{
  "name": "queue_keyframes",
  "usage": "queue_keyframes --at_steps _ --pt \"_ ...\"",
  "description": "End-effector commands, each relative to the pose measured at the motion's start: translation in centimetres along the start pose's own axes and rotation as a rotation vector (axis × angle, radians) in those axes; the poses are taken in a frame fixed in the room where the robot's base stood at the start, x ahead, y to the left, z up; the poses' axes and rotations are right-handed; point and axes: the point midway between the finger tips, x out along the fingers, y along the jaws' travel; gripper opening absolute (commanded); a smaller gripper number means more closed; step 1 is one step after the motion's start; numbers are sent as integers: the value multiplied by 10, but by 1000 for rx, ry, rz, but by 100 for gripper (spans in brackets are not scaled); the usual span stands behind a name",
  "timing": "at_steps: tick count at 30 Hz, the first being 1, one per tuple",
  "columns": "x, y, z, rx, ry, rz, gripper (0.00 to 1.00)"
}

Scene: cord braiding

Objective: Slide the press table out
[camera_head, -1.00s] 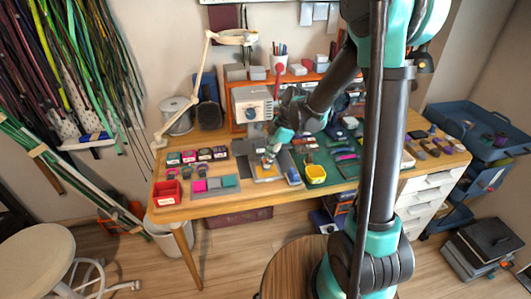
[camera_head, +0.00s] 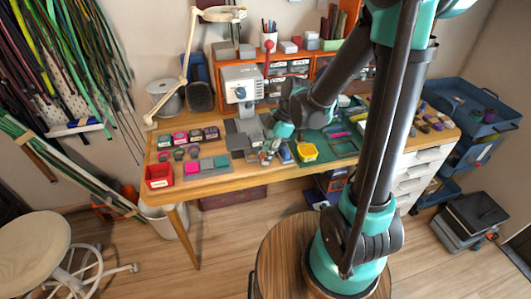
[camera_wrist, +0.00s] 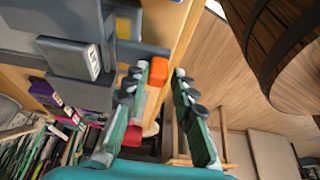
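The white-grey press (camera_head: 243,83) stands at the back of the workbench, left of my arm. Grey plates (camera_head: 240,141) lie in front of it; I cannot tell which is its sliding table. My gripper (camera_head: 268,152) is low over the bench's front part, before the press. In the wrist view my gripper (camera_wrist: 164,80) has its two green fingers apart. A small orange-red piece (camera_wrist: 157,72) shows between the fingertips, beside the bench edge; I cannot tell whether it is touched. Grey blocks with white labels (camera_wrist: 75,58) lie to the left of the fingers.
A blue-and-yellow piece (camera_head: 285,154) and a yellow tray (camera_head: 307,152) lie right of my gripper. A red bin (camera_head: 158,176) and small coloured pieces stand at the left. Orange drawers (camera_head: 290,67) stand behind.

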Motion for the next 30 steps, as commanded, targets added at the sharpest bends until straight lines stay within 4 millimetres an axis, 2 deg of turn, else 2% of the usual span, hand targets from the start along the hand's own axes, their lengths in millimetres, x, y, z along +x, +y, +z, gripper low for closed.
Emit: queue_keyframes --at_steps 3,11,16,30 --pt "0 1 0 0 0 1 40" --pt "0 1 0 0 0 2 40" --pt "-7 2 0 0 0 2 40" --pt "-62 1 0 2 0 3 40"
